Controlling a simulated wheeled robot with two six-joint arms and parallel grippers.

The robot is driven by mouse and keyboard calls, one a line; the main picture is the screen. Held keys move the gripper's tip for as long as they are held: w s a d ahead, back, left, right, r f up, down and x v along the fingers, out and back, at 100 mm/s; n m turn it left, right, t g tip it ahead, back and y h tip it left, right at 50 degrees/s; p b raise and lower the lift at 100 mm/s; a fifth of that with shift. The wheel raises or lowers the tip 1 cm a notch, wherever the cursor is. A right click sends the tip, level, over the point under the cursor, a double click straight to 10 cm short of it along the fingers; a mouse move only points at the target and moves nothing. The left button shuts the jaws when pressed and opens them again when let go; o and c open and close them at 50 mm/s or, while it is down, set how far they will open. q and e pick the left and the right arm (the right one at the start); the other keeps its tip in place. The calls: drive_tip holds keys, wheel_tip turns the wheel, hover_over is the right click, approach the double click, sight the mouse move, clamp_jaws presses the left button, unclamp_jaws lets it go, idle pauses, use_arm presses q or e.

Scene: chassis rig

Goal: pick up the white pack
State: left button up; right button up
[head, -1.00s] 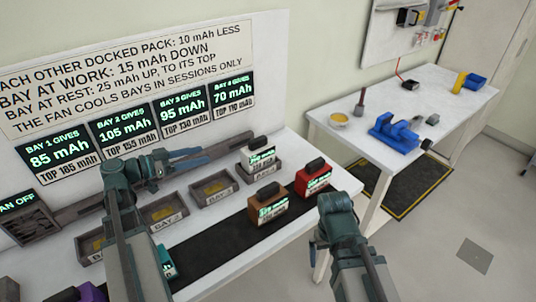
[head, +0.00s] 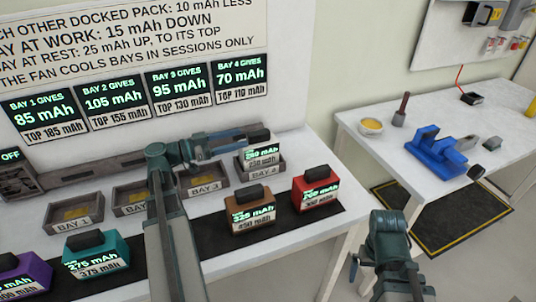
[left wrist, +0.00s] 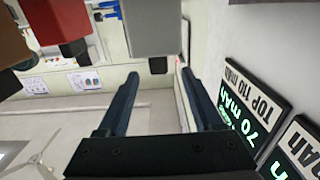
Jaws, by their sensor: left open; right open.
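The white pack (head: 262,157) sits upright in bay 4 (head: 246,168), with green figures on its face. My left gripper (head: 259,133) reaches in level from the left just above it and covers its handle in the head view. In the left wrist view the pack (left wrist: 152,25) appears upside down, and its dark handle (left wrist: 158,66) lies between the tips of the open left fingers (left wrist: 160,76). I cannot tell whether they touch it. My right gripper is hidden; only my right arm shows at the lower right.
A brown pack (head: 250,213) and a red pack (head: 316,193) stand on the black strip in front of the bays. A teal pack (head: 95,257) and a purple pack (head: 20,280) are at the left. A second table (head: 390,150) with blue parts stands at the right.

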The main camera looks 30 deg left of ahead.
sight(258, 136)
use_arm(q)
drive_tip(key=shift+x, duration=1.15)
drive_tip(key=shift+w+d+f, duration=0.15)
drive_tip(key=shift+w+d, duration=0.05)
drive_tip(key=shift+d, duration=0.05)
drive_tip(key=shift+f+b+x, duration=0.15)
drive_tip(key=shift+b+x, duration=0.1)
drive_tip(key=shift+x, duration=0.9)
drive_tip(key=shift+f+b+x, duration=0.1)
drive_tip(key=shift+b+x, duration=0.1)
drive_tip(key=shift+x, duration=0.9)
clamp_jaws()
